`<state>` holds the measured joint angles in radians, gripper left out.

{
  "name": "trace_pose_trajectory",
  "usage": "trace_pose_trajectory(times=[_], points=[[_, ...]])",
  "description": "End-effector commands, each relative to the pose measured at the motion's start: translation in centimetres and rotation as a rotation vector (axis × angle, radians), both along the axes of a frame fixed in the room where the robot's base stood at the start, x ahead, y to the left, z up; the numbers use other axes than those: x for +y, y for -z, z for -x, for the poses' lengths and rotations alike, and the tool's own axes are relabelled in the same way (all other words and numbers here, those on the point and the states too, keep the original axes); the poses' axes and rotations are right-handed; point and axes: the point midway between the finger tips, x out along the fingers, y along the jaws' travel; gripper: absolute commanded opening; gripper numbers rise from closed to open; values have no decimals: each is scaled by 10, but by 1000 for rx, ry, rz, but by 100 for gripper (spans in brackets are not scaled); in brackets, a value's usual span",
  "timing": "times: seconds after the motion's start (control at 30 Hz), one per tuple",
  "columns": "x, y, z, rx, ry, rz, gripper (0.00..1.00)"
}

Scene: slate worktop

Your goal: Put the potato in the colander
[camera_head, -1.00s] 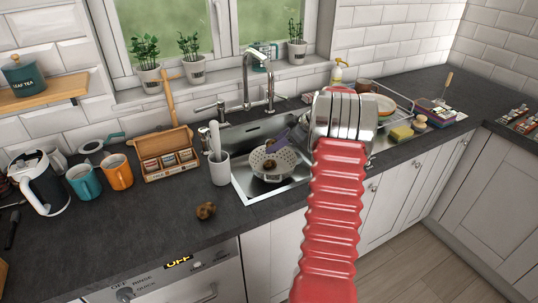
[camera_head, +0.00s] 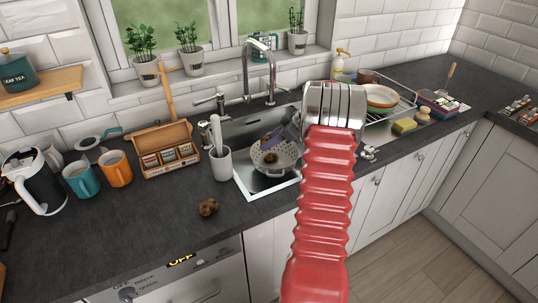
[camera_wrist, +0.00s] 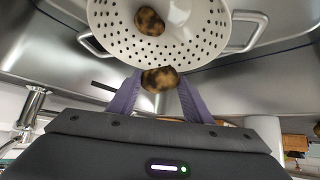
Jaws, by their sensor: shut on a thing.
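The white colander (camera_head: 287,161) sits in the sink; its perforated bowl fills the top of the wrist view (camera_wrist: 205,45). One brown potato (camera_wrist: 149,21) lies inside it. My gripper (camera_wrist: 160,82), with purple fingers, is shut on another potato (camera_wrist: 161,77), which in this view overlaps the colander's near rim. In the head view my gripper (camera_head: 283,133) is over the sink at the colander, partly hidden by my arm. Whether the held potato touches the colander is unclear. A further brown potato-like item (camera_head: 208,207) lies on the worktop in front of the sink.
A utensil pot (camera_head: 220,164) stands left of the sink, beside a wooden tea box (camera_head: 167,152). The tall tap (camera_head: 270,75) rises behind the sink. A dish rack with plates (camera_head: 380,97) is to the right. The front left worktop is mostly clear.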

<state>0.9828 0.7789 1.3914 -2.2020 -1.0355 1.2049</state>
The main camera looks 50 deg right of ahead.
Motion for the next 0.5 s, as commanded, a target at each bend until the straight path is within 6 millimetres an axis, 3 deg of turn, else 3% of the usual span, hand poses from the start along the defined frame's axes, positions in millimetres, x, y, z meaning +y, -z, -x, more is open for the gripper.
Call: trace_pose_trajectory(times=[0.2, 0.5], points=[[0, 26, 0, 1, 2, -2, 20], [-1, 27, 1, 0, 1, 0, 20]])
